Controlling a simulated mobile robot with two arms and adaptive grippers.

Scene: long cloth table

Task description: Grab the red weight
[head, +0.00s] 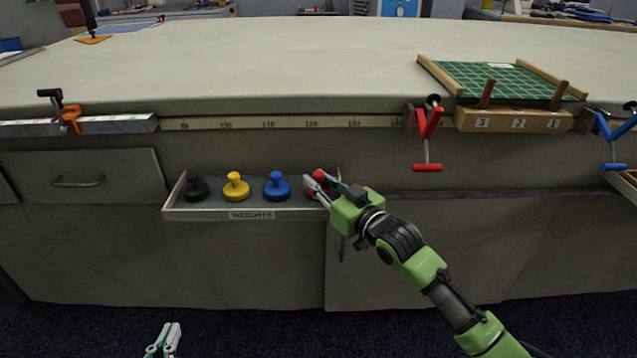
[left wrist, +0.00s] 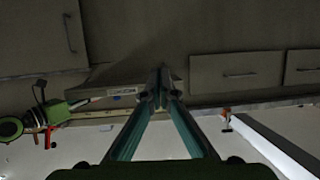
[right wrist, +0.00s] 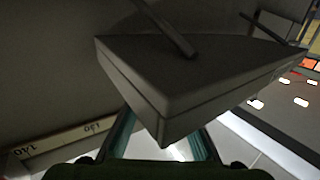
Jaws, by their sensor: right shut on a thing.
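The red weight (head: 318,191) is at the right end of an open shallow drawer (head: 200,214) labelled "WEIGHTS". My right gripper (head: 321,186) is shut on it, and its fingers partly cover it. The weight is still at drawer height; I cannot tell whether it touches the drawer floor. In the right wrist view a grey drawer corner (right wrist: 165,90) hides the fingertips and the weight. My left gripper (head: 172,332) is low in front of the cabinet, with nothing in it; its fingertips (left wrist: 164,75) come together in the left wrist view.
Black (head: 195,190), yellow (head: 236,187) and blue (head: 277,186) weights stand in a row left of the red one. Red (head: 427,135) and blue (head: 612,140) clamps hang on the table edge at right. A green board (head: 500,80) lies on the tabletop (head: 300,65), which is mostly clear.

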